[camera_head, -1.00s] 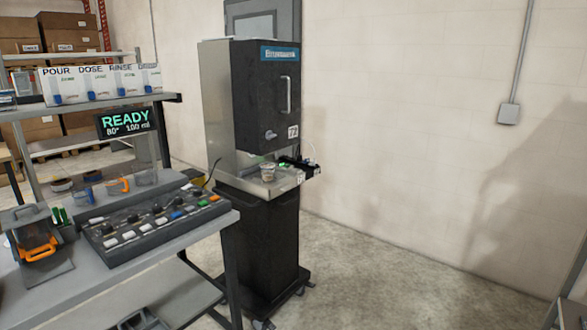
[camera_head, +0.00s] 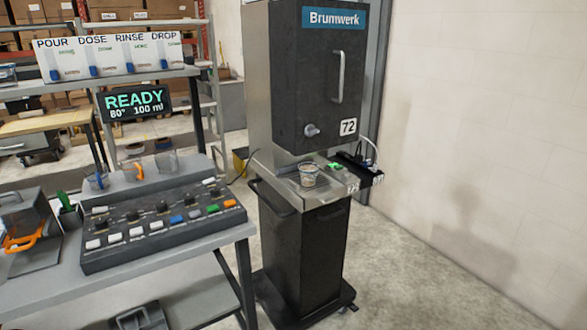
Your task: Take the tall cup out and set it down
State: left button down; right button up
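A cup (camera_head: 308,175) with a patterned side stands upright on the metal drip tray (camera_head: 283,180) of the black dispenser labelled Brumwerk (camera_head: 310,85). It is below the dispenser's body. I cannot tell for sure whether it is the tall cup. Cups with an orange handle (camera_head: 138,170) and a blue handle (camera_head: 99,181) stand behind the button panel on the bench at the left, with a clear vessel (camera_head: 166,161) beside them. Neither of my grippers is in view.
The bench (camera_head: 185,262) with a button panel (camera_head: 165,231) stands left of the dispenser. A display (camera_head: 134,103) reads READY, 80°, 100 ml. A wheeled black cabinet (camera_head: 312,260) carries the dispenser. The floor (camera_head: 420,280) to the right is clear.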

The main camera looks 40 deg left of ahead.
aim_at(308, 175)
jog(key=u, duration=0.6)
jog(key=i, duration=0.75)
jog(key=u, duration=0.9)
